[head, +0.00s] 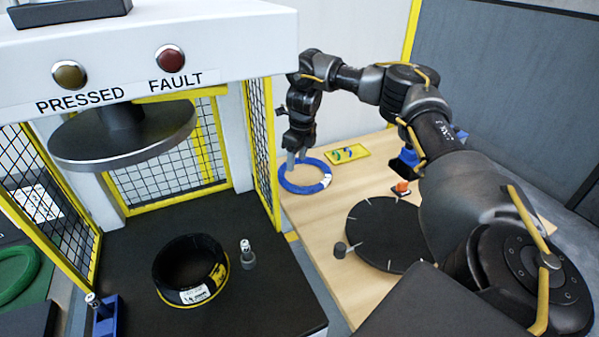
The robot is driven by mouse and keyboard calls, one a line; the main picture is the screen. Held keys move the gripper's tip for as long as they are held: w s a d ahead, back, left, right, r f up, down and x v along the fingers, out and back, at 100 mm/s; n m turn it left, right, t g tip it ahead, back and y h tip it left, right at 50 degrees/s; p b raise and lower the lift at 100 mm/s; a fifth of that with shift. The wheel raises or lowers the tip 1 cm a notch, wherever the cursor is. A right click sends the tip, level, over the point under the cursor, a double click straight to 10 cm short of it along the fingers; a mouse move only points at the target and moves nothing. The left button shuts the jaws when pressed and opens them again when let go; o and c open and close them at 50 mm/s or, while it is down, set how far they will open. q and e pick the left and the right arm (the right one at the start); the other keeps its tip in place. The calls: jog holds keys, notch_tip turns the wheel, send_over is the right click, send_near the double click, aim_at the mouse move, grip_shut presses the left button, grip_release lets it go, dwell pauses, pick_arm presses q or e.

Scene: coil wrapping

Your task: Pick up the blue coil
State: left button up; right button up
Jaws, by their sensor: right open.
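The blue coil (292,187), a ring with a white label on its right side, lies flat on the wooden table (343,273) near its far left edge. My right gripper (296,159) points down at the far side of the ring, with its fingertips at or just above the rim. Its fingers are apart. I cannot tell whether they touch the coil. My left gripper is not in view.
A press with a round plate (124,142) and yellow mesh guards stands left. A black ring (188,270) sits on its bed beside a small metal post (247,256). A yellow tray (348,154) and a black disc (388,236) are on the table. A green coil (14,272) lies far left.

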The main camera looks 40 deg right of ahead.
jog(key=b, duration=0.1)
send_over(292, 184)
jog(key=s, duration=0.1)
notch_tip(292, 184, down, 6)
jog(key=shift+d+r, duration=0.15)
jog(key=shift+r, duration=0.05)
jog(key=shift+s+f, duration=0.1)
jog(key=shift+f, duration=0.25)
jog(key=f, duration=0.1)
jog(key=f+p, duration=0.1)
jog(key=f, duration=0.2)
jog(key=shift+w+a+f, duration=0.2)
jog(key=shift+w+a, duration=0.05)
jog(key=shift+w, duration=0.15)
grip_shut()
